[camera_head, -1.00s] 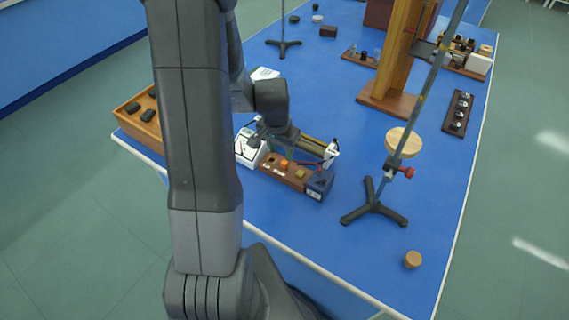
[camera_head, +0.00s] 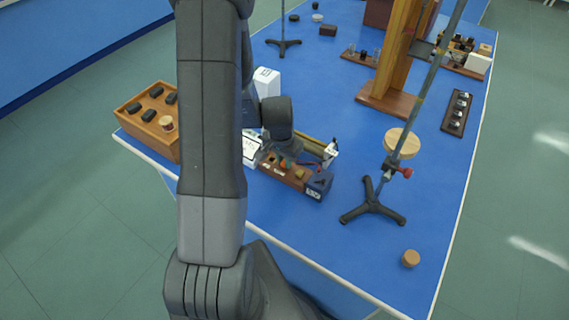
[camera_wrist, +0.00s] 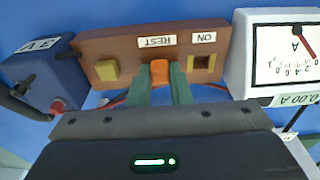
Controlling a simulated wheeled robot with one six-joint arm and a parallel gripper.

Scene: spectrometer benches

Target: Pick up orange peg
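The orange peg (camera_wrist: 160,72) stands in the REST position of a brown wooden block (camera_wrist: 118,50), between a yellow-olive peg (camera_wrist: 107,70) and the empty-looking ON hole (camera_wrist: 203,62). In the head view, the orange peg (camera_head: 283,164) is small and partly covered by my arm. I cannot tell whether either finger touches the peg.
A white ammeter (camera_wrist: 244,50) stands right of the block, and a blue 3 V box (camera_wrist: 38,72) with a red terminal stands left of it in the wrist view. A wooden tray (camera_head: 128,118) and a tripod stand (camera_head: 374,205) are nearby.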

